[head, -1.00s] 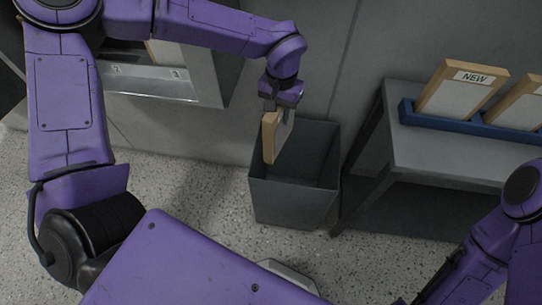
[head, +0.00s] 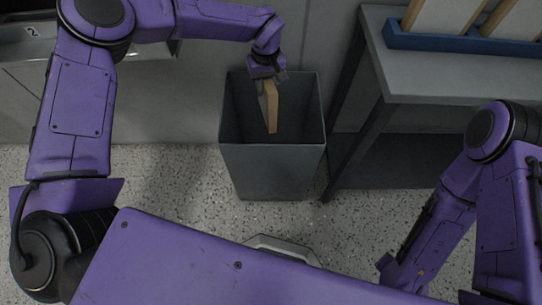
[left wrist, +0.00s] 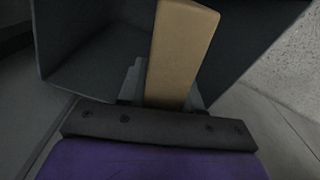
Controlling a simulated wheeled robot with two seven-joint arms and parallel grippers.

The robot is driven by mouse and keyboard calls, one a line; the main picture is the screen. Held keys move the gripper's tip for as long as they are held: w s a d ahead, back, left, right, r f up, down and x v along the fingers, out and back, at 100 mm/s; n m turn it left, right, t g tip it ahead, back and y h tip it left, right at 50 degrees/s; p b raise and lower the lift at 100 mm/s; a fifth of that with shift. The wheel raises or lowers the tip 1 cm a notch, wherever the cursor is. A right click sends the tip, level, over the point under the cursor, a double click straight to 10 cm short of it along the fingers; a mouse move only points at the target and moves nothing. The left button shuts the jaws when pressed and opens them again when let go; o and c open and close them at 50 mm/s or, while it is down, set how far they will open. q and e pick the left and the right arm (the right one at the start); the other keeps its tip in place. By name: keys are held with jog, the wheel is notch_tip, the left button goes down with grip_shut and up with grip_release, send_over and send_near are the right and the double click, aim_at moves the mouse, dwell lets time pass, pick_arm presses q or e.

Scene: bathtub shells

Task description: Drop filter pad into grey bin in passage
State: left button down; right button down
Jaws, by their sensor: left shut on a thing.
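The grey bin (head: 272,172) stands on the floor below the wall, its open top facing up. My left gripper (head: 267,82) is over the bin's mouth, shut on the filter pad (head: 272,105), a flat piece with a tan edge. The pad hangs upright, its lower part seen against the bin's inside. In the left wrist view the pad's tan edge (left wrist: 180,50) stands up from the gripper, with the bin's dark wall (left wrist: 95,55) around it. My right gripper (head: 388,268) is low at the right; its fingers are too unclear to read.
A grey table (head: 440,75) stands right of the bin, its leg close to the bin's side. A blue rack (head: 440,40) on it holds tan-framed pads. A slotted housing (head: 30,45) is at the upper left. Speckled floor is clear left of the bin.

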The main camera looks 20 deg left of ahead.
pick_arm(q)
jog(key=shift+f, duration=0.5)
pick_arm(e)
jog(key=shift+f, duration=0.55)
pick_arm(q)
jog(key=c, duration=0.7)
grip_release()
notch_tip(320, 180, up, 11)
jog(key=shift+f+p, duration=0.2)
jog(key=shift+p, duration=0.6)
pick_arm(e)
jog(key=shift+r, duration=0.85)
pick_arm(q)
jog(key=shift+d+f, duration=0.1)
